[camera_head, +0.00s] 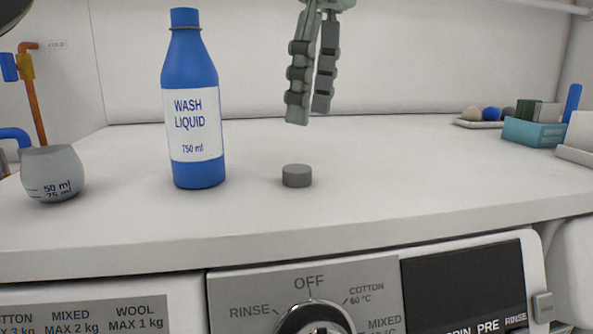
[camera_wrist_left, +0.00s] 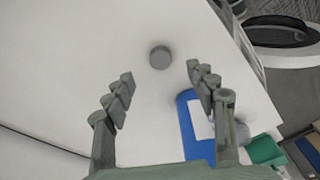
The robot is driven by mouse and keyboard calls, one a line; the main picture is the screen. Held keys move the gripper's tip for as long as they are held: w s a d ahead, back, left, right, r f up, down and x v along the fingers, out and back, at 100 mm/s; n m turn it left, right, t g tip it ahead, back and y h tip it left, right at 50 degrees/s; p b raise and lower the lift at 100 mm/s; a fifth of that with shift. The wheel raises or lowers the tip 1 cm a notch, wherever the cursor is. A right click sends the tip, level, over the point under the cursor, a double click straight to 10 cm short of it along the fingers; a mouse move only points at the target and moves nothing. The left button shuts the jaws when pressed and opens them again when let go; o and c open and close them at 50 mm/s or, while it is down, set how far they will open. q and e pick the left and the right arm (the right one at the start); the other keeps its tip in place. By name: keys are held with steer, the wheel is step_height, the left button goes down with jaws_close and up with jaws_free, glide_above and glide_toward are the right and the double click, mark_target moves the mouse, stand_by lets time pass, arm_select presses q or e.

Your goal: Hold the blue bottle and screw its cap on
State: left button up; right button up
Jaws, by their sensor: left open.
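The blue bottle (camera_head: 178,75) stands upright on the white worktop, with a white "WASH LIQUID 750 ml" label. Its narrow top is blue, with a thin ring below. In the left wrist view the bottle (camera_wrist_left: 186,118) is partly hidden behind one finger. A small grey round cap (camera_head: 297,176) lies on the worktop to the right of the bottle. My left gripper (camera_head: 309,117) is open and empty, pointing down above the cap and apart from it. In the left wrist view the cap (camera_wrist_left: 160,57) shows ahead, between the two fingertips (camera_wrist_left: 160,72). My right gripper does not show.
A grey measuring cup (camera_head: 52,173) stands left of the bottle. At the back right are a tray with small balls (camera_head: 482,122) and a teal box (camera_head: 533,132). A washing machine dial (camera_head: 313,320) is below the front edge. The worktop right of the cap is clear.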

mark_target(298, 168)
arm_select(q)
steer(key=shift+w+a+f, duration=0.1)
steer(key=shift+f, duration=0.55)
steer(key=shift+w+a+f, duration=0.1)
steer(key=shift+f, duration=0.55)
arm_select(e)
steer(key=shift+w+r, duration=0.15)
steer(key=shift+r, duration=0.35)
arm_select(q)
steer(key=f, duration=0.2)
steer(key=a+f, duration=0.1)
steer(key=f, duration=0.1)
steer(key=shift+w+b, duration=0.15)
steer(key=shift+b, duration=0.25)
steer(key=shift+a+f, duration=0.1)
steer(key=shift+f, duration=0.45)
steer(key=c, duration=0.7)
steer(key=shift+c, duration=0.4)
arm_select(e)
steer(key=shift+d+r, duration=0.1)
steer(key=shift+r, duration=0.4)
